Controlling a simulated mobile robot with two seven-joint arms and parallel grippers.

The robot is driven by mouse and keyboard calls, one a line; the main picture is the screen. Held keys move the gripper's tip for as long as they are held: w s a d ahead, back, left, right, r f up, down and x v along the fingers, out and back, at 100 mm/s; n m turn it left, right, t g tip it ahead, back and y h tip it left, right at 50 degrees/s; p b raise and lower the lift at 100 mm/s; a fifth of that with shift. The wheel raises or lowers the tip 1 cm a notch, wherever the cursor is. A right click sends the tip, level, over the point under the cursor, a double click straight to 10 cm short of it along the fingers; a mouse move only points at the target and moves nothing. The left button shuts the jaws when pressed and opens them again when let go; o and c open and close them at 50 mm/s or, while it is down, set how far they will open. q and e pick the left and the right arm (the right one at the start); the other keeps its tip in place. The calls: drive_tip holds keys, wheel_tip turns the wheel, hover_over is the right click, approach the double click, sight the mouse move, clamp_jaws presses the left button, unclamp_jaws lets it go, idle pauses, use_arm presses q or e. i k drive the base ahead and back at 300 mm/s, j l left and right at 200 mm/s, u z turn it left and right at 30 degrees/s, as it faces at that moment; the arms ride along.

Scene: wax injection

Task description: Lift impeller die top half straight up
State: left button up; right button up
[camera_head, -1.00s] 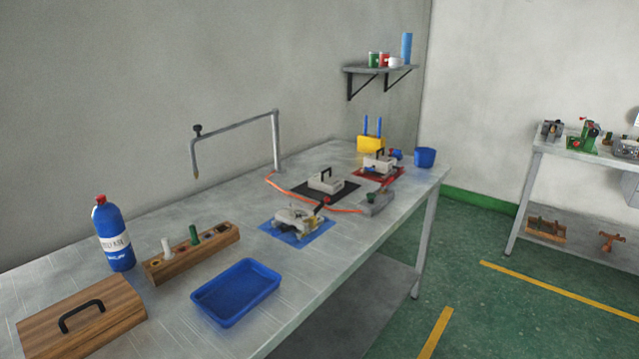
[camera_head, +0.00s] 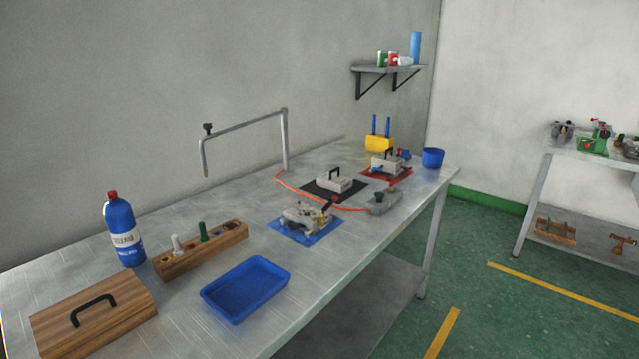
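Three metal die pieces stand on coloured mats on the long steel bench; I cannot tell for sure which is the impeller die top half. A grey block with a black handle (camera_head: 334,184) sits on the black mat (camera_head: 313,190). Another block with a black handle (camera_head: 386,163) is on the red mat (camera_head: 404,172). A light metal die with a dark lever (camera_head: 302,216) sits on the blue mat (camera_head: 290,232). None of them is held. Neither of my grippers is in view.
A blue tray (camera_head: 246,290), a wooden block with bottles (camera_head: 202,251), a blue bottle (camera_head: 123,232) and a wooden box (camera_head: 93,314) fill the near bench. A bent pipe arm (camera_head: 245,121) rises behind. A blue cup (camera_head: 433,158) stands at the far end.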

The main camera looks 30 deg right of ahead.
sight(338, 184)
drive_tip(key=l+u, duration=0.35)
drive_tip(key=i+l+u, duration=0.1)
drive_tip(key=l+u, duration=0.15)
drive_tip(key=u, duration=0.15)
drive_tip(key=l+u, duration=0.15)
drive_tip(key=l, duration=0.3)
drive_tip(key=k+l+u, duration=0.15)
drive_tip(key=l, duration=0.85)
drive_tip(key=k+l+u, duration=0.1)
drive_tip(key=l, duration=0.5)
drive_tip(key=k+l+u, duration=0.1)
drive_tip(key=l, duration=0.45)
